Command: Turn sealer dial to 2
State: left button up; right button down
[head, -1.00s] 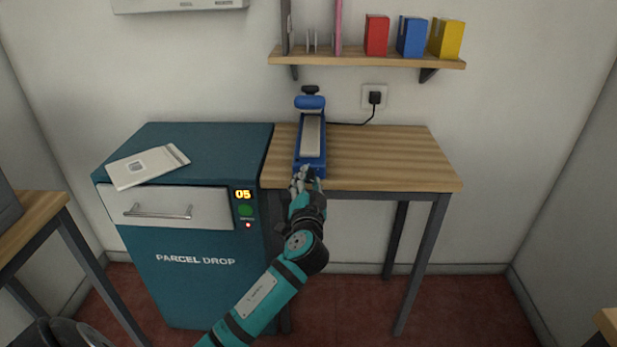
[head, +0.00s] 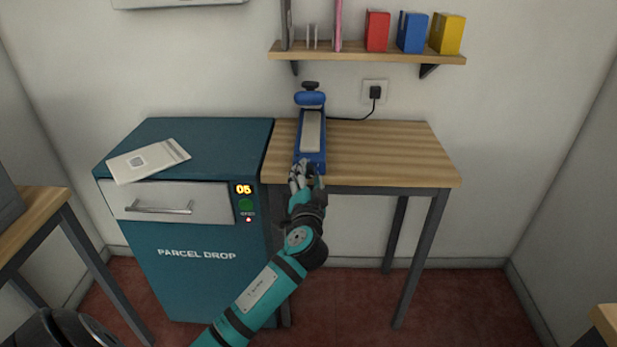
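The blue sealer (head: 323,150) stands on the wooden table (head: 390,152), with a long pale strip along its top and a dark knob at its far end. A cord runs from it to the wall socket. My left gripper (head: 306,170) is at the sealer's near end, at the table's front edge. It covers the front of the sealer, so the dial and its setting cannot be made out. The fingers are small and overlap the sealer; whether they are open or shut on something is unclear. My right gripper is not in view.
The teal parcel drop cabinet (head: 195,285) stands left of the table, with a white envelope (head: 150,160) on top and a display reading 05. A wall shelf (head: 365,58) with red, blue and yellow boxes hangs above. The table's right side is clear.

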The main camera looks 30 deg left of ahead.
pick_arm(q)
jog(key=v, duration=1.2)
jog(key=shift+f, duration=0.1)
dwell(0.4)
